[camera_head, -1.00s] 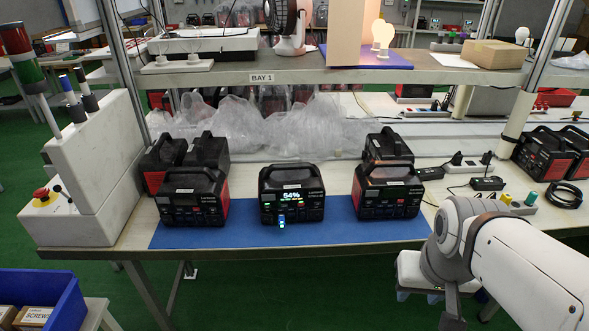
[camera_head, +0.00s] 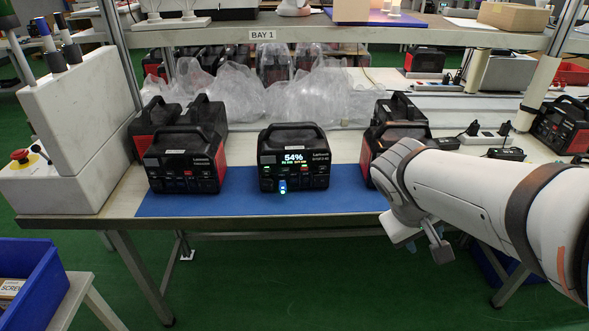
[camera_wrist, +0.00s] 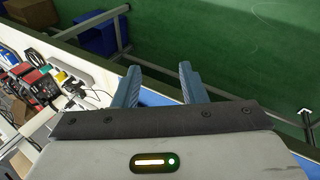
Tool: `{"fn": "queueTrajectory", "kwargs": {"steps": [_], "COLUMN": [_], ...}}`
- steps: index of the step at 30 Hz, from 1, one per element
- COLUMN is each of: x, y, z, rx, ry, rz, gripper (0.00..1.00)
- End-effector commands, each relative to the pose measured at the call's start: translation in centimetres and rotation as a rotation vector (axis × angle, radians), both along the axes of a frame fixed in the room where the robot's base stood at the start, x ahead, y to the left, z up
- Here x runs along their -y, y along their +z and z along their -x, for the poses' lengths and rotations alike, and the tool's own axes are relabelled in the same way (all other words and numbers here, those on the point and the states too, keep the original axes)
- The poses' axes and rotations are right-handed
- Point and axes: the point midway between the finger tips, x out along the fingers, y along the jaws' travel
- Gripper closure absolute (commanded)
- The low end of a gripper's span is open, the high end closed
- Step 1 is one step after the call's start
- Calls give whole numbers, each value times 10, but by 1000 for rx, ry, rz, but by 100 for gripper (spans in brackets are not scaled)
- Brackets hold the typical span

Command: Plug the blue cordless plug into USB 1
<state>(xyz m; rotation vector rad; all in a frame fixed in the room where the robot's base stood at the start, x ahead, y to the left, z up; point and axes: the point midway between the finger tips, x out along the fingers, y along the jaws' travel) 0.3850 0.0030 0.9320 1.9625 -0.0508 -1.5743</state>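A small blue plug (camera_head: 282,187) with a bright glow sits at the lower front of the middle power station (camera_head: 262,160). This station is black, and its lit screen reads 54%. The USB labels are too small to read. My gripper (camera_wrist: 159,70) shows in the wrist view with its two blue-grey fingers apart and nothing between them. In the head view my arm hangs over the right end of the blue mat (camera_head: 215,205), to the right of the middle station and apart from it. The fingertips cannot be made out there.
A left power station (camera_head: 186,162) stands beside the middle one. A right station (camera_head: 400,107) is partly hidden by my arm. Clear plastic bags (camera_head: 300,95) lie behind. A shelf (camera_head: 330,38) hangs above. A pale control box (camera_head: 75,120) stands at left. The mat's front edge is clear.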

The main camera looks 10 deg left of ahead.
Motion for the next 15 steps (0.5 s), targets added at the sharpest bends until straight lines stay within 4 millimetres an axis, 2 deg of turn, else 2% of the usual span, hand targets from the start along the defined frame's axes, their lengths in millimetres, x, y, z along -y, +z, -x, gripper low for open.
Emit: {"fn": "queueTrajectory", "kwargs": {"steps": [1, 5, 8, 11, 15], "x": [-12, -43, -78, -123, -200], "y": [-32, -56, -73, -88, -108], "z": [-16, -56, -84, -109, -130], "rx": [19, 102, 190, 298, 476], "ry": [64, 207, 320, 434, 594], "rz": [68, 237, 356, 461, 582], "gripper": [62, 62, 62, 62, 62]}}
